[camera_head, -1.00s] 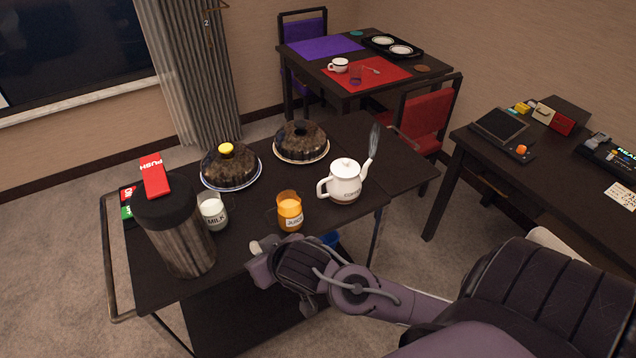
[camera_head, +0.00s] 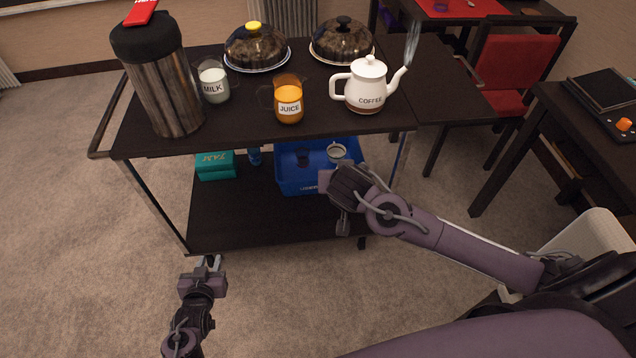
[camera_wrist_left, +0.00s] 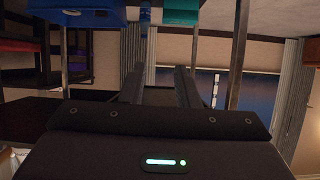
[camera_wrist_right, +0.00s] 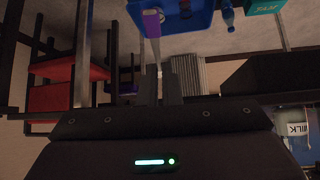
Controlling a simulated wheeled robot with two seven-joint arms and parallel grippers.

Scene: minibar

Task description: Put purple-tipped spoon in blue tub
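The blue tub (camera_head: 300,188) sits on the lower shelf of the trolley, with a white mug (camera_head: 337,152) and a dark cup in it. My right gripper (camera_head: 332,184) is in front of the tub's right part; its fingertips do not show clearly there. In the right wrist view the purple-tipped spoon (camera_wrist_right: 151,24) runs out from between the nearly closed fingers (camera_wrist_right: 162,86), purple end against the blue tub (camera_wrist_right: 192,18). I cannot tell whether that end is inside or in front of the tub. My left gripper (camera_head: 210,262) is open and empty, low before the trolley.
A teal jam box (camera_head: 215,166) and a small blue bottle (camera_head: 254,157) stand left of the tub. The trolley top (camera_head: 240,130) overhangs the shelf and bears a juice jug (camera_head: 289,103), milk, a coffee pot and a steel flask. Carpet in front is free.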

